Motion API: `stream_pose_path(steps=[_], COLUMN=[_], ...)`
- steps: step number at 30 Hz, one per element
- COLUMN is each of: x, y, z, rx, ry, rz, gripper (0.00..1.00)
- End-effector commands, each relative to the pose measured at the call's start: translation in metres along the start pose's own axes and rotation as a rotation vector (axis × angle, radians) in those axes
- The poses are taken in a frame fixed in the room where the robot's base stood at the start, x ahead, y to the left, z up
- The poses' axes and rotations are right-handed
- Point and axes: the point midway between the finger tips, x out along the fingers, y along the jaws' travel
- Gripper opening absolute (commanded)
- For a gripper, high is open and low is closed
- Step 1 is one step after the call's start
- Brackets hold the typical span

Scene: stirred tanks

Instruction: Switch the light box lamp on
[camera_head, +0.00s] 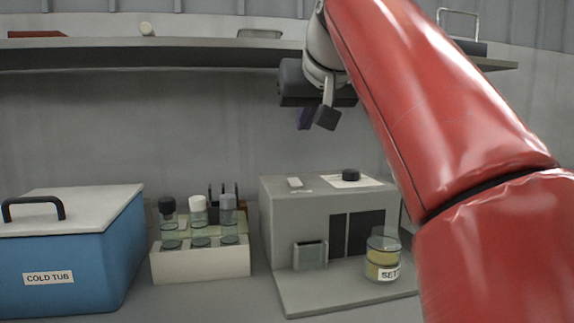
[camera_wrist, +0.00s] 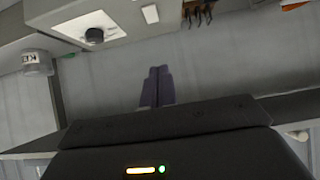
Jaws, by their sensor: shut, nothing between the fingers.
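A grey box (camera_head: 330,220), which looks like the light box, stands on the bench right of centre. On its top are a small white switch-like piece (camera_head: 295,183) and a black knob (camera_head: 350,175) on a white plate. In the wrist view the knob (camera_wrist: 94,36) and the white piece (camera_wrist: 150,13) show at the top. Two dark panels (camera_head: 358,234) on its front look unlit. My gripper (camera_head: 305,118) is above the box, below the shelf, apart from it. Its dark purple fingers (camera_wrist: 158,76) are shut and empty.
A labelled jar (camera_head: 382,256) with yellow contents stands on the box's front base. A white rack (camera_head: 200,263) with capped vials stands left of it, with dark prongs behind. A blue cold tub (camera_head: 70,255) is further left. A shelf (camera_head: 150,55) runs overhead, close to my gripper.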

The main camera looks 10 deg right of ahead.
Motion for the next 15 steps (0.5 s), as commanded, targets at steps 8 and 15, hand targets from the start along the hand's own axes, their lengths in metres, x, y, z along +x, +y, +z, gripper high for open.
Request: stream_pose_path(steps=[8, 15], x=[0.003, 0.038], y=[0.0, 0.0], z=[0.001, 0.002], rx=[0.0, 0.0], ry=[-0.001, -0.004], rz=[0.0, -0.001], gripper=[0.0, 0.0])
